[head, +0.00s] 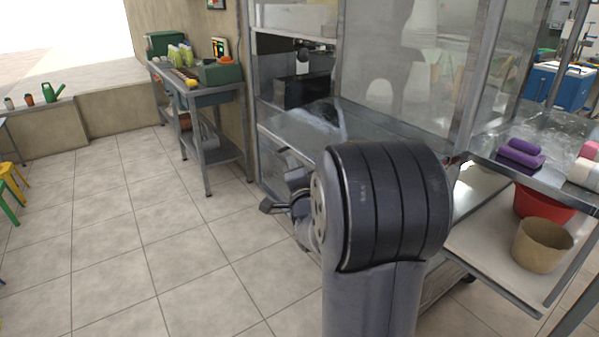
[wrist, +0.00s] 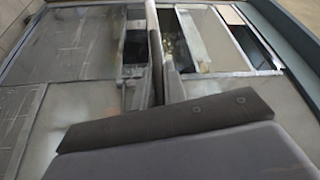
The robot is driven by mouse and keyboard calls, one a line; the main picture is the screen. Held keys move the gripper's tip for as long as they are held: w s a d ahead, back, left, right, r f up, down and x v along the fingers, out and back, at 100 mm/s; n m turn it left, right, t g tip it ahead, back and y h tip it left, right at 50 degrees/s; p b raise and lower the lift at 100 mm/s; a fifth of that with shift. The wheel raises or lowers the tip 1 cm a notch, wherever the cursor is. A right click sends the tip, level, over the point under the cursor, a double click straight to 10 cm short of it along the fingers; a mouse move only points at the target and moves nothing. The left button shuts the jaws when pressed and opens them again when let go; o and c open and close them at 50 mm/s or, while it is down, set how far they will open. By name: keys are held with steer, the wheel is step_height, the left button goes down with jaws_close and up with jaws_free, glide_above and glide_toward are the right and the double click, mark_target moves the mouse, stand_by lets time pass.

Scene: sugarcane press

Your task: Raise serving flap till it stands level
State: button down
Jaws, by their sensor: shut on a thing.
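The serving flap (head: 305,125) appears to be the bare metal sheet on the front of the press stall, in the middle of the head view. It looks close to level, though its exact tilt is hard to judge. My arm covers its near right part. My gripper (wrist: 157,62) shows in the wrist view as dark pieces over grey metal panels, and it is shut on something. That is likely the flap's edge, but the contact is hidden.
A side table (head: 205,90) with bottles and a green box stands at the back left. Purple rolls (head: 520,153) lie on the right counter, above a red basin (head: 545,203) and a tan bucket (head: 541,246). Tiled floor (head: 130,240) is open on the left.

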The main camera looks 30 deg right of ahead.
steer(key=shift+m+g, duration=0.4)
steer(key=shift+m, duration=0.5)
steer(key=shift+r+p, duration=1.05)
steer(key=shift+r, duration=1.2)
steer(key=c, duration=1.5)
jaws_free()
steer(key=shift+f, duration=0.1)
steer(key=v, duration=1)
steer(key=shift+s+a+f, duration=0.1)
steer(key=shift+s+a, duration=0.05)
steer(key=shift+s, duration=0.25)
